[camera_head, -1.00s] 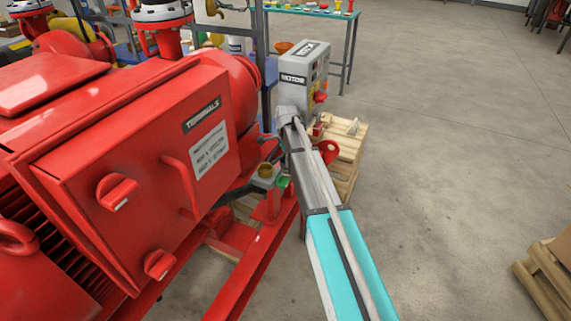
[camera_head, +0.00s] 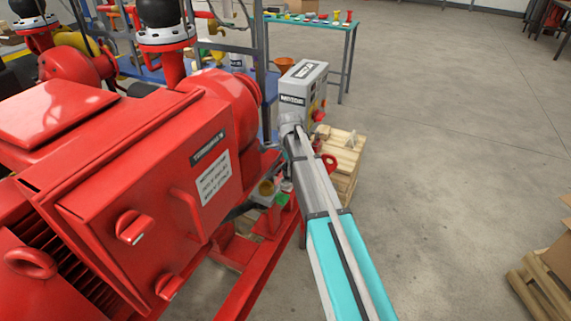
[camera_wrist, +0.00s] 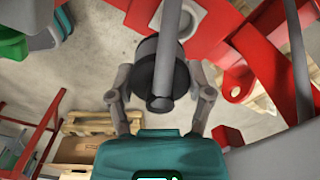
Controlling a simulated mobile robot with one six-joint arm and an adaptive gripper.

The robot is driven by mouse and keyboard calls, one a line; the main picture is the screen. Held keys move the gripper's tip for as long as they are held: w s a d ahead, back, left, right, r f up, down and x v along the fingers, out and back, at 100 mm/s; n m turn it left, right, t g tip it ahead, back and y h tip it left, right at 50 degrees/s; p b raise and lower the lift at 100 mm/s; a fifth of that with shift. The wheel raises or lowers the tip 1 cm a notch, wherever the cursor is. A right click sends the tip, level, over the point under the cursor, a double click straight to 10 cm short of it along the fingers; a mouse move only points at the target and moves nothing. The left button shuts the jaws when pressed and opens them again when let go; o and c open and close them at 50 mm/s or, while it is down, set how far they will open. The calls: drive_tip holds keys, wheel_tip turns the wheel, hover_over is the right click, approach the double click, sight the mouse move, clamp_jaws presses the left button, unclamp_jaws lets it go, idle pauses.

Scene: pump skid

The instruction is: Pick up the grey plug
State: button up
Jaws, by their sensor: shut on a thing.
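In the wrist view the grey plug (camera_wrist: 143,82) shows as a dark round body with a lighter grey round bar across it. My gripper (camera_wrist: 160,73) has one finger on each side of the dark body and is shut on it. The plug's far side is hidden. In the head view my arm reaches away past the red machine towards a grey motor control box. My fingers and the plug cannot be made out there.
The red machine (camera_head: 110,190) with its terminal box fills the left. The grey motor control box (camera_head: 302,88) stands near the arm's far end, beside a wooden pallet (camera_head: 345,160). Red frame beams (camera_wrist: 235,70) are close to the plug. Open concrete floor lies right.

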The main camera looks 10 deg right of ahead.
drive_tip(key=s+d+r+p, duration=0.2)
drive_tip(key=s+r+p, duration=0.4)
drive_tip(key=s, duration=0.5)
drive_tip(key=shift+r, duration=0.4)
drive_tip(key=shift+a+r, duration=0.1)
drive_tip(key=w+a+r+p, duration=0.1)
drive_tip(key=a+r+p, duration=0.6)
drive_tip(key=a, duration=0.4)
drive_tip(key=shift+a+r, duration=0.2)
drive_tip(key=shift+a, duration=0.05)
drive_tip(key=shift+f, duration=0.15)
drive_tip(key=shift+f+b, duration=2.5)
drive_tip(key=shift+f, duration=0.05)
drive_tip(key=shift+f+b, duration=1.7)
drive_tip(key=shift+f, duration=0.05)
idle(0.4)
